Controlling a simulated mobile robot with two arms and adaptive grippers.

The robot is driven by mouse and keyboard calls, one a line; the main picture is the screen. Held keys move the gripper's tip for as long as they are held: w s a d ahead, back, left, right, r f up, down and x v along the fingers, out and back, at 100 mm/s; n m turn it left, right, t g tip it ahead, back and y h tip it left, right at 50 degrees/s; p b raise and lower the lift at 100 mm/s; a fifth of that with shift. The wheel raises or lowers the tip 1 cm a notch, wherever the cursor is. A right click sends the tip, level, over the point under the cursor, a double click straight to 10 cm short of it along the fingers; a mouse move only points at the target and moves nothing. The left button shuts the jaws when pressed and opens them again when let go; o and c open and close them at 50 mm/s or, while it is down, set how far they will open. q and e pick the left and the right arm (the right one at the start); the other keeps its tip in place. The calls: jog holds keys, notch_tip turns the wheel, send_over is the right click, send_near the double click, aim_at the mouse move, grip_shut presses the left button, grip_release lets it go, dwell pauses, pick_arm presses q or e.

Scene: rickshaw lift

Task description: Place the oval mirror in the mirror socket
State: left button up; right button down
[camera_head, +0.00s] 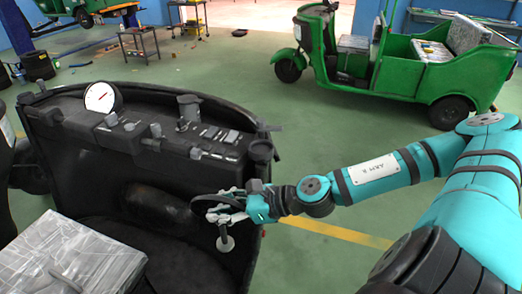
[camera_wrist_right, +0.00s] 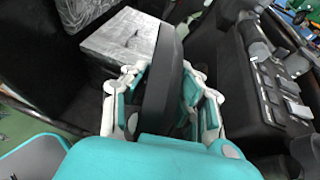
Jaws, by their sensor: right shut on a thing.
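My right gripper (camera_head: 232,206) reaches in from the right, low in front of the dashboard of an open black cab. It is shut on the oval mirror, a dark rounded piece (camera_wrist_right: 163,82) standing between its pale fingers in the right wrist view. In the head view the mirror (camera_head: 205,204) is a small dark shape at the fingertips, partly hidden by them. A black cup-like fitting (camera_head: 261,151) at the dashboard's right end looks like the mirror socket, above and a little right of the gripper. It seems to show at the wrist view's lower right (camera_wrist_right: 304,150). My left gripper is not in view.
The dashboard (camera_head: 150,130) carries a white gauge (camera_head: 102,97) and several knobs. A grey seat-like block (camera_head: 70,255) lies at the lower left. A green rickshaw (camera_head: 400,60) stands behind, with clear floor between.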

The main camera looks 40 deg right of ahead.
jog(key=shift+w+d+r, duration=0.2)
jog(key=shift+d+r, duration=0.4)
jog(key=shift+r, duration=0.2)
jog(key=d+r+m+t+h, duration=0.1)
jog(key=d+r+m+h, duration=0.1)
jog(key=d+r, duration=1.1)
jog(key=w+d+f+p, duration=0.2)
jog(key=w+d+p, duration=0.5)
jog(key=w, duration=0.4)
jog(key=shift+w+d+f+p, duration=0.2)
jog(key=shift+d+f+p, duration=0.1)
jog(key=shift+d, duration=0.6)
